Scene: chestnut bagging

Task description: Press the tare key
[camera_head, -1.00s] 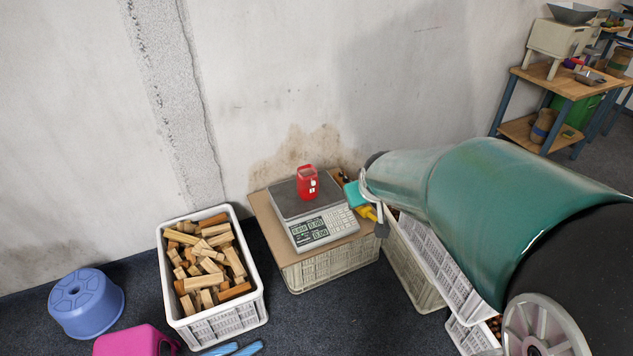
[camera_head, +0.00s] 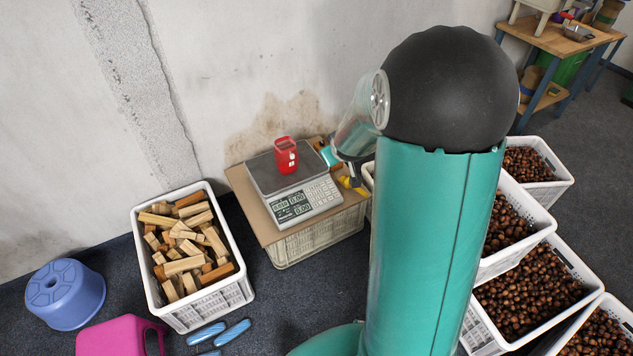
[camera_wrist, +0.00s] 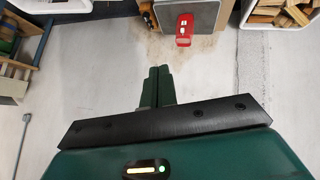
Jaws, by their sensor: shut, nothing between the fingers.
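The scale (camera_head: 294,186) stands on a board-topped crate against the wall, with its keypad (camera_head: 321,190) and lit displays facing the front. The single tare key is too small to pick out. A red container (camera_head: 285,155) sits on the scale's plate; it also shows in the wrist view (camera_wrist: 185,29). My gripper (camera_wrist: 159,71) is shut and empty in the wrist view, pointing towards the wall and apart from the scale. The keypad is out of the wrist view. In the head view, my arm's end is just right of the scale, partly hidden by my arm.
A crate of wood blocks (camera_head: 141,222) stands left of the scale. Crates of chestnuts (camera_head: 505,348) stand on the right. A blue stool (camera_head: 65,293), a pink item (camera_head: 115,338) and blue slippers (camera_head: 206,333) lie in front. Yellow and teal items are beside the scale.

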